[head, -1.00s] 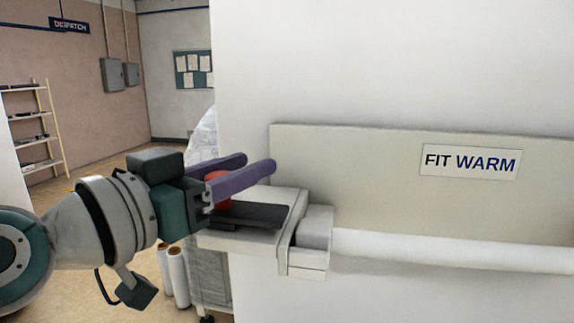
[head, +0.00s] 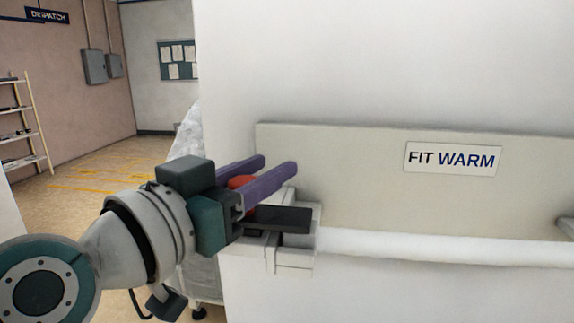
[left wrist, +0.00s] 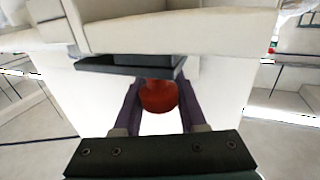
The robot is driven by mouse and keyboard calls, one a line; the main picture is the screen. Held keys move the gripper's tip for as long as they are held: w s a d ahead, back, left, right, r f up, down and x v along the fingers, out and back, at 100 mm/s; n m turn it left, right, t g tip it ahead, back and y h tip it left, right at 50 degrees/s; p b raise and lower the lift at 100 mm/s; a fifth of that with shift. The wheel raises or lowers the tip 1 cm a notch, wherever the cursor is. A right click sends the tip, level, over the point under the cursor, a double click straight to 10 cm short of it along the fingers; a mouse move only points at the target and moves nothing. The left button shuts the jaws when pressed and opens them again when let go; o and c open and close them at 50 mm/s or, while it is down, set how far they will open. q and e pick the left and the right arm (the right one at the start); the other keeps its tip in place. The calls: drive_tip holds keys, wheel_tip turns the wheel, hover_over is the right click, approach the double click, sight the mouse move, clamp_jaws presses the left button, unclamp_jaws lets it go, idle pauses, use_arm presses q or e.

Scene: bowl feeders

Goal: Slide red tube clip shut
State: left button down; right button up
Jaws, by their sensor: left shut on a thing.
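The tube clip has a pale block (head: 292,262) at the left end of a white tube (head: 420,247). A dark slide plate (head: 285,218) lies over the block, its right end close to the block's far side. A red knob (head: 240,182) stands by the plate. My left gripper (head: 279,164), with purple fingers, is shut on the red knob; the knob is partly hidden by the nearer finger. In the left wrist view the red knob (left wrist: 159,96) sits between both fingers, below the dark plate (left wrist: 125,66). My right gripper is not in view.
A pale panel (head: 350,160) labelled FIT WARM stands behind the tube, against a white wall (head: 400,60). Open floor (head: 100,170), a shelf rack (head: 25,135) and wall boxes (head: 95,67) lie far left.

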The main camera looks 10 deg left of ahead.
use_arm(q)
drive_tip(key=shift+c, duration=2.4)
unclamp_jaws()
drive_tip(key=shift+d, duration=0.3)
drive_tip(key=shift+s+a, duration=0.1)
drive_tip(key=shift+s+a+f, duration=0.1)
drive_tip(key=shift+s+a, duration=0.05)
drive_tip(key=shift+s, duration=0.15)
drive_tip(key=b+v, duration=0.2)
drive_tip(key=v, duration=0.7)
drive_tip(key=shift+s, duration=0.1)
